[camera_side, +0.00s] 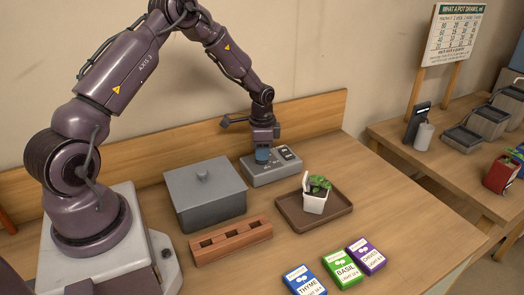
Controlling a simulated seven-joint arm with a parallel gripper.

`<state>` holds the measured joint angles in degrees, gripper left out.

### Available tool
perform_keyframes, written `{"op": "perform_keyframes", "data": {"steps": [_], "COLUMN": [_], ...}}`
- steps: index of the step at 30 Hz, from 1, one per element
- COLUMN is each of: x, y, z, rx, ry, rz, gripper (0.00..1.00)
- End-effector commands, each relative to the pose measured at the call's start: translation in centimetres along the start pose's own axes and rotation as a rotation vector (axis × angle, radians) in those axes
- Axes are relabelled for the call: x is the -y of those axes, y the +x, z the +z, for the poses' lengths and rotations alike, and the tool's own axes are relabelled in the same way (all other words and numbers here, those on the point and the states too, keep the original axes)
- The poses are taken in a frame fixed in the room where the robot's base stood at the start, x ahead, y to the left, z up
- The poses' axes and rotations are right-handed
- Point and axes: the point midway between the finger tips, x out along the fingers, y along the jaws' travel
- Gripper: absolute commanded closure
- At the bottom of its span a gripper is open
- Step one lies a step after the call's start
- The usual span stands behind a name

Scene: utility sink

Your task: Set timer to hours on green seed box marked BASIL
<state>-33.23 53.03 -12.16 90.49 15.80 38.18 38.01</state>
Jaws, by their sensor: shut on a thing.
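The green seed box (344,270) marked BASIL lies at the front right of the table, between a blue THYME box (304,281) and a purple box (366,256). It has a line starting with LIGHT, but its number is too small to read surely. The grey timer box (285,174) sits at the back of the table, with dark parts on its right top. My gripper (263,150) points down over the timer's left part and is shut on a blue knob (262,155) there. The fingertips and the dial setting cannot be made out.
A grey lidded box (204,197) stands left of the timer, with a wooden block with square holes (230,240) before it. A brown tray (337,212) holds a white potted plant (315,201). A side table (395,135) with a chart (453,35) stands right.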

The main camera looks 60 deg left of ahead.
Motion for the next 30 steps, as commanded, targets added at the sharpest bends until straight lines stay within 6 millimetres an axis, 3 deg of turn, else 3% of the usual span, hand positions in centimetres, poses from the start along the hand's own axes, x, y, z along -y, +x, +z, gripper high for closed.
{"op": "perform_keyframes", "data": {"steps": [22,23,26,30], "x": [0.03,0.03,0.03,0.02], "y": [-0.13,-0.13,-0.11,-0.07], "z": [-0.01,-0.02,-0.02,-0.01], "rx": [0.0,0.0,0.0,0.0], "ry": [0.093,0.093,0.093,0.092], "rz": [-0.001,-0.001,-0.001,-0.001], "gripper": [1.0,0.81,0.58,0.57]}}
